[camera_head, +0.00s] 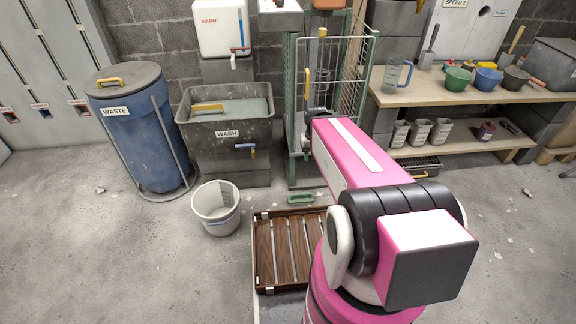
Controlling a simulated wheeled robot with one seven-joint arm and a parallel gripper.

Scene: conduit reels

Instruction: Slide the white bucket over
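The white bucket (216,208) stands upright on the concrete floor, left of the middle of the picture. It is open at the top, with dark markings on its inner wall and a blue stripe low on its side. It looks empty. My pink arm reaches away from me toward the green wire cage, to the right of the bucket and apart from it. The end of my arm is near the cage front, and I cannot make out the fingers of my gripper there. Nothing touches the bucket.
A blue waste bin (140,130) and a grey wash tub (228,130) stand behind the bucket. A wooden slatted deck (264,250) lies to its right. The green wire cage (290,130) stands beyond. A workbench (440,92) is at right. Floor left and front of the bucket is clear.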

